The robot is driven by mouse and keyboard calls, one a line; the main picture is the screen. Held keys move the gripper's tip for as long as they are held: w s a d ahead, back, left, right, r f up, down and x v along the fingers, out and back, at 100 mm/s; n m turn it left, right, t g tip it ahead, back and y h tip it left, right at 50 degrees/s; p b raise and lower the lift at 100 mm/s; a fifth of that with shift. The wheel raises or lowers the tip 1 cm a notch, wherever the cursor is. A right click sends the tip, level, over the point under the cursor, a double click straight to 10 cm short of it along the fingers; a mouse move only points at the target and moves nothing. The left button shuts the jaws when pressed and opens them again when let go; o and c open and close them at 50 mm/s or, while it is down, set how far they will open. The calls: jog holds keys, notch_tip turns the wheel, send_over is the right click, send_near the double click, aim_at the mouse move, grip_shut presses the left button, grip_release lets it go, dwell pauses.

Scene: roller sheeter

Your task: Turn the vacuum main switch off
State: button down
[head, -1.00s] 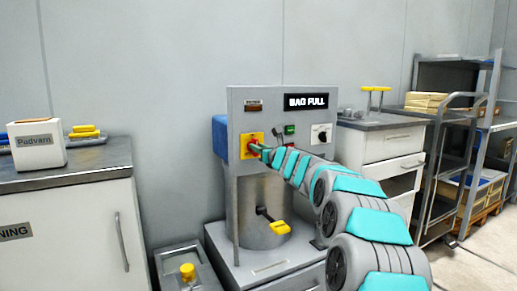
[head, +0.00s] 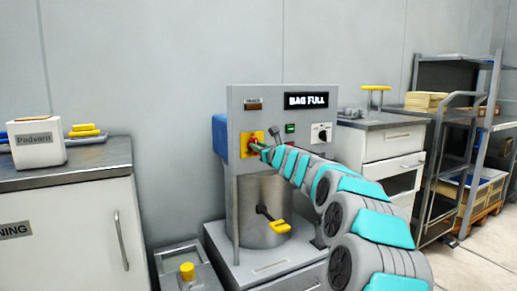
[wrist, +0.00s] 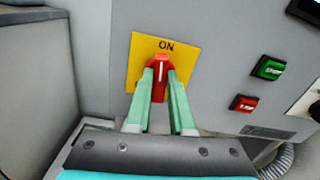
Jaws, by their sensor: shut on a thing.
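The vacuum main switch is a red rotary knob (wrist: 160,72) on a yellow plate (wrist: 139,52) on the grey panel. The plate is marked ON above the knob, and the knob's white line points up toward that mark. My gripper (wrist: 161,84) is shut on the red knob, one green finger on each side of it. In the head view the yellow plate (head: 245,147) shows at the panel's left side, and my gripper (head: 262,150) partly hides the knob.
A green button (wrist: 269,68) and a red button (wrist: 244,103) sit right of the switch. The display (head: 307,101) reads BAG FULL. A selector dial (head: 321,133) is further right. A yellow-handled lever (head: 280,226) sticks out below.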

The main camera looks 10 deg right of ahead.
jog(key=shift+s+a+f+n+b, duration=0.15)
jog(key=shift+n+b, duration=1.5)
jog(key=shift+n, duration=1.05)
jog(key=shift+w+a+f+n+b, duration=0.1)
jog(key=shift+n+b, duration=1.5)
jog(key=shift+n, duration=1.1)
jog(key=shift+s+a+f+n+b, duration=0.15)
jog(key=shift+n+b, duration=1.5)
jog(key=shift+n, duration=1.05)
jog(key=shift+w+d, duration=0.1)
jog(key=c, duration=0.8)
grip_release()
jog(key=shift+r, duration=0.1)
jog(key=shift+b+v, duration=0.5)
jog(key=shift+v, duration=3.45)
